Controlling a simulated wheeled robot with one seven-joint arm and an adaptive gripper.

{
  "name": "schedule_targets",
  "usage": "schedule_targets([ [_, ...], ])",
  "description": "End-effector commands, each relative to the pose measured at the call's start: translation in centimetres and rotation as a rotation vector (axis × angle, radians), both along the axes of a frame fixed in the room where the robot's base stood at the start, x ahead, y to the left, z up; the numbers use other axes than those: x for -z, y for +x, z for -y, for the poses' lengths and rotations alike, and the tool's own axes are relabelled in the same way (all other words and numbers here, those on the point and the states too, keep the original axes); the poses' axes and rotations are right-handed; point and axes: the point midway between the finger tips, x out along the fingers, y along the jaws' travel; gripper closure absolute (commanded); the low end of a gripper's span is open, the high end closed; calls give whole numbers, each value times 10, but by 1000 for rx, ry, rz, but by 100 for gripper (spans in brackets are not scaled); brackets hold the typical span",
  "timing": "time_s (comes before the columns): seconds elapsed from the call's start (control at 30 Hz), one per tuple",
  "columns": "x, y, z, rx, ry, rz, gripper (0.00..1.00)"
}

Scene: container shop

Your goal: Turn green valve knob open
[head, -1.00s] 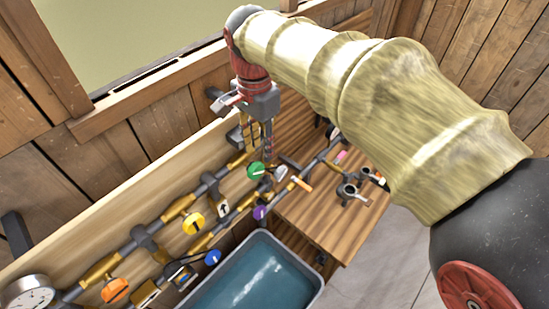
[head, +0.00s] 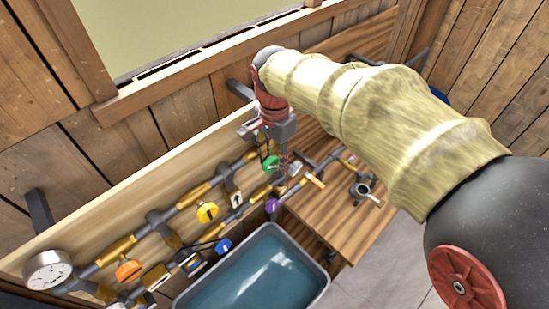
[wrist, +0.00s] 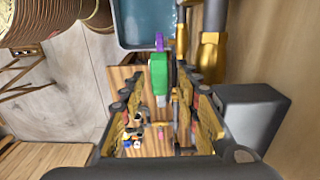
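The green valve knob (head: 270,162) sits on the pipework along the wooden board, directly below my gripper (head: 277,160) in the head view. In the wrist view the green knob (wrist: 158,74) shows edge-on between the two finger sides, near the tips. My gripper (wrist: 160,88) is open, with a visible gap between its fingers. Whether a finger touches the knob I cannot tell. In the head view my gripper partly covers the knob's right side.
Yellow (head: 207,211), orange (head: 129,270), blue (head: 223,246) and purple (head: 271,206) knobs sit on nearby pipes. A pressure gauge (head: 47,271) is at the far left. A water-filled grey basin (head: 320,268) stands below the pipes. A wooden bench (head: 330,222) with metal fittings is to the right.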

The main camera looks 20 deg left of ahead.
Motion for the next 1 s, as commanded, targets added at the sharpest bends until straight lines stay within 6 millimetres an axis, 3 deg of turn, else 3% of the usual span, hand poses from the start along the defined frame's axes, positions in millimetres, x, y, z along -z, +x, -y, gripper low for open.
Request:
schedule_targets([
  [0.13, 0, 0, 0, 0, 0, 0, 69],
  [0.67, 0, 0, 0, 0, 0, 0, 99],
  [1.0, 0, 0, 0, 0, -1, 4, 100],
])
